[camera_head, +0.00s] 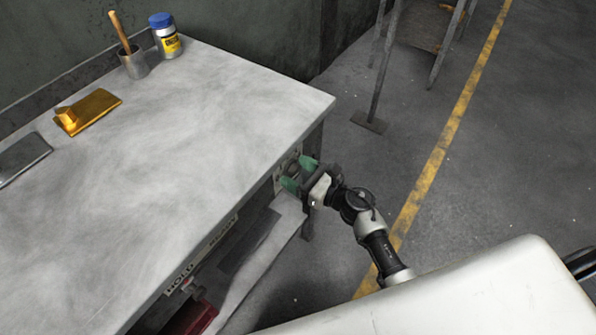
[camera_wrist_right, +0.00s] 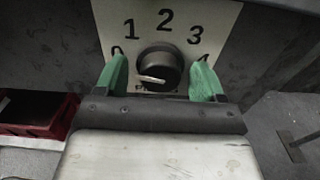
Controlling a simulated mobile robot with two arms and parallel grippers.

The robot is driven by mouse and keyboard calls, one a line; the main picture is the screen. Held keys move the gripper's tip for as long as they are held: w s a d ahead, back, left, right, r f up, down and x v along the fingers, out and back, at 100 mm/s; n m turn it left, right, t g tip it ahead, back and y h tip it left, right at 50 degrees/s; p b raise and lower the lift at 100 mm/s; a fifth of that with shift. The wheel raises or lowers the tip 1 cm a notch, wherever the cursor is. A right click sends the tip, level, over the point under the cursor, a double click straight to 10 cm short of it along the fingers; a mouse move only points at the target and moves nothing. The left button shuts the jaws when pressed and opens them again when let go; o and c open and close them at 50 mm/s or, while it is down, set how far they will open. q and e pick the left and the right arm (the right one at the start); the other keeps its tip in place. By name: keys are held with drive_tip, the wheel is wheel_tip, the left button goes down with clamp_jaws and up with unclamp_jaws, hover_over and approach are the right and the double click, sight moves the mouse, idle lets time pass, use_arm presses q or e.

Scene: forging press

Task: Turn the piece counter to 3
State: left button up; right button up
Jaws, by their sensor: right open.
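The piece counter (camera_wrist_right: 222,20) is a pale plate on the bench's side, with 1, 2 and 3 printed in an arc. More marks at its sides and bottom are partly hidden by my fingers and gripper body. Its round black knob (camera_wrist_right: 163,62) has a white pointer line on its lower left, lying nearly level and pointing left, away from the 3. My right gripper (camera_wrist_right: 160,70) is open, its green fingers on either side of the knob with gaps visible. In the head view my right gripper (camera_head: 298,175) is at the plate by the bench corner. My left gripper is out of view.
A red bin (camera_head: 190,318) sits below the front edge.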

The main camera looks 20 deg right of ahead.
drive_tip(key=c, duration=0.7)
